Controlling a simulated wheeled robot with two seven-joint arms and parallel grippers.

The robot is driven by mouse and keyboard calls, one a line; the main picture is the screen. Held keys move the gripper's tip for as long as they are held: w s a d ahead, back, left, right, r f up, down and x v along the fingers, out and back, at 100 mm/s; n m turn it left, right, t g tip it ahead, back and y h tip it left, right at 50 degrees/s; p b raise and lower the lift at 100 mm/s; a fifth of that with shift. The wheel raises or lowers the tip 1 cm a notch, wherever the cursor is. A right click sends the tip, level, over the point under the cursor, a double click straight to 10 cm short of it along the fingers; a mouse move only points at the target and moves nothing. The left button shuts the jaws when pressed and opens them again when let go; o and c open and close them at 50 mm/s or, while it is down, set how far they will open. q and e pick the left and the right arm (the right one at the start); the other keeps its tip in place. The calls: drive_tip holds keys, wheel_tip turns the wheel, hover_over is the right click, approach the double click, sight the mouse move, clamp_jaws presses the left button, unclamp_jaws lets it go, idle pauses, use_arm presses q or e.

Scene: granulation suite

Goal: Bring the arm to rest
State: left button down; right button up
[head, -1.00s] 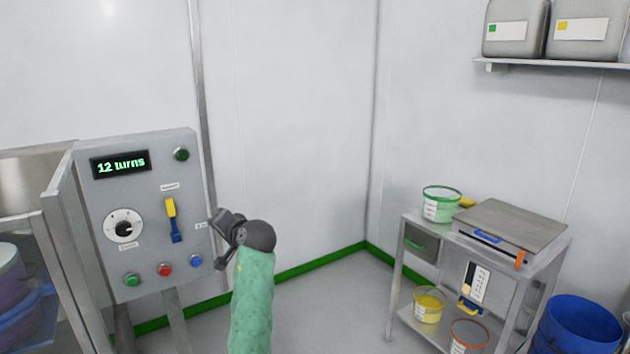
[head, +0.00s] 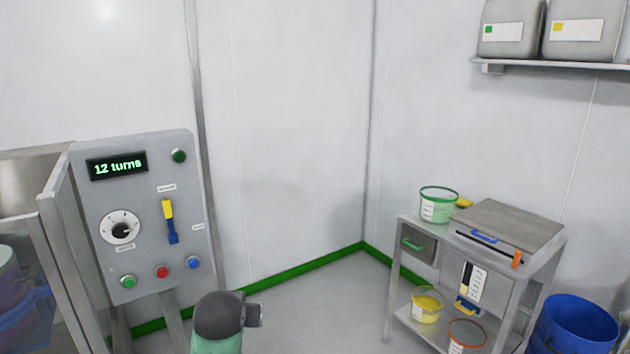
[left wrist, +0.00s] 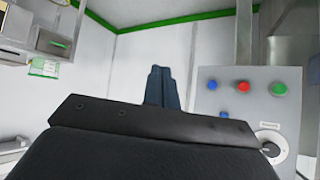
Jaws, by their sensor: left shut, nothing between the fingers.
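My left gripper (head: 254,315) is low in the head view, at the bottom edge, with its dark wrist and green sleeve below it. It is to the right of and below the control panel (head: 105,235), apart from it. In the left wrist view its dark fingers (left wrist: 160,88) are together with nothing between them. That view is upside down, and the panel (left wrist: 290,120) stands to the right of the fingers. My right gripper is in neither view.
The panel carries a "12 turns" display (head: 117,165), a dial (head: 120,227), a yellow and blue lever (head: 170,220) and several buttons. A steel cart (head: 484,252) with tubs stands at the right beside a blue bin (head: 577,322). Floor between panel and cart is clear.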

use_arm(q)
drive_tip(key=s+f+g, duration=0.2)
drive_tip(key=s+f, duration=0.7)
drive_tip(key=s, duration=0.3)
drive_tip(key=s+f+m+g+h, duration=0.1)
drive_tip(key=s+f+g, duration=0.2)
drive_tip(key=s+f, duration=0.6)
drive_tip(key=s+d+f+g, duration=0.1)
drive_tip(key=s+f+g, duration=0.2)
drive_tip(key=s+f, duration=0.6)
drive_tip(key=s, duration=0.8)
drive_tip(key=shift+s+f+m+h, duration=0.2)
drive_tip(key=shift+f+m+h, duration=0.1)
drive_tip(key=shift+m, duration=0.1)
drive_tip(key=shift+d+r, duration=0.1)
